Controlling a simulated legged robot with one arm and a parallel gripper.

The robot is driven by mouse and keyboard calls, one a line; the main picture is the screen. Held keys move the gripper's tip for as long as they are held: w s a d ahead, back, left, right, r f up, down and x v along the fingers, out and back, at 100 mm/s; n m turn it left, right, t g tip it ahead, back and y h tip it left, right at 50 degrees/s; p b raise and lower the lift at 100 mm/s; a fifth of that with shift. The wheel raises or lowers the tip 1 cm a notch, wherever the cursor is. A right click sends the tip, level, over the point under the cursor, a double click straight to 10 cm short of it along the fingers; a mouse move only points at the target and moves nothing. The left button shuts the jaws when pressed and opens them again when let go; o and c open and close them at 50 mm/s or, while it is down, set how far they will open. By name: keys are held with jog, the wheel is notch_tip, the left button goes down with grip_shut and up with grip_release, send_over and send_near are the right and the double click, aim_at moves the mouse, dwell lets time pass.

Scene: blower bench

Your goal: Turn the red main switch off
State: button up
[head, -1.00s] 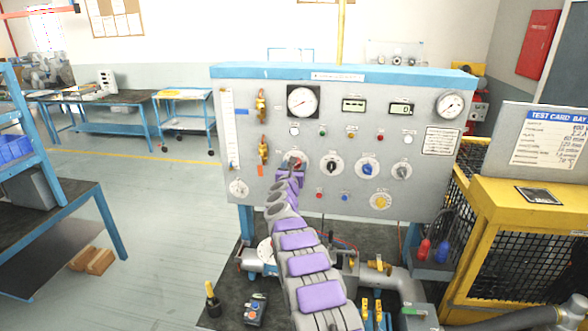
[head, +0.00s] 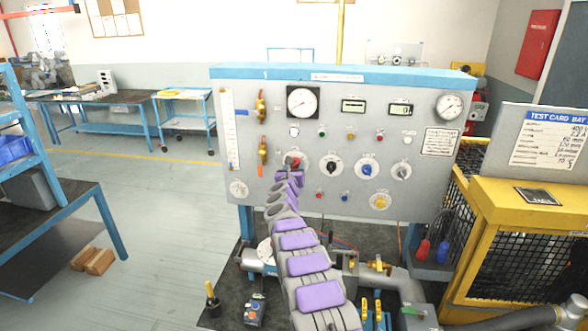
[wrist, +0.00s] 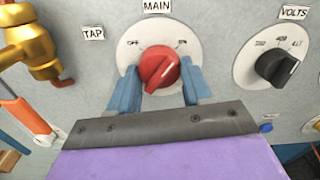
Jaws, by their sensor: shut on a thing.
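The red main switch (wrist: 158,68) sits on a round white plate under the MAIN label in the wrist view, with OFF marked at upper left and ON at upper right. Its raised ridge slants from lower left to upper right, toward the ON side. My gripper (wrist: 161,80) has a blue finger on either side of the knob and is shut on it. In the head view the switch (head: 294,160) shows just beyond the end of my arm, on the grey panel (head: 330,205), partly hidden by my gripper (head: 291,170).
The black VOLTS knob (wrist: 277,67) is close on the right. A brass tap (wrist: 30,40) and an orange-handled lever (wrist: 27,116) stick out on the left. More knobs and gauges fill the panel. A yellow cage (head: 480,225) stands at right.

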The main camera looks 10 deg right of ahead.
jog(key=n+p, duration=0.1)
jog(key=n, duration=0.3)
jog(key=shift+a+n, duration=0.1)
jog(key=shift+n, duration=0.2)
jog(key=n+p, duration=0.2)
jog(key=n, duration=0.1)
jog(key=shift+n, duration=0.4)
jog(key=n+p, duration=0.4)
jog(key=n, duration=0.1)
jog(key=shift+s+f+n+p, duration=0.1)
jog(key=shift+n+p, duration=0.8)
jog(key=shift+n, duration=0.6)
jog(key=shift+f, duration=0.1)
jog(key=o, duration=1)
jog(key=shift+o, duration=0.2)
jog(key=shift+a, duration=0.1)
jog(key=shift+s+r, duration=0.1)
jog(key=shift+r, duration=0.1)
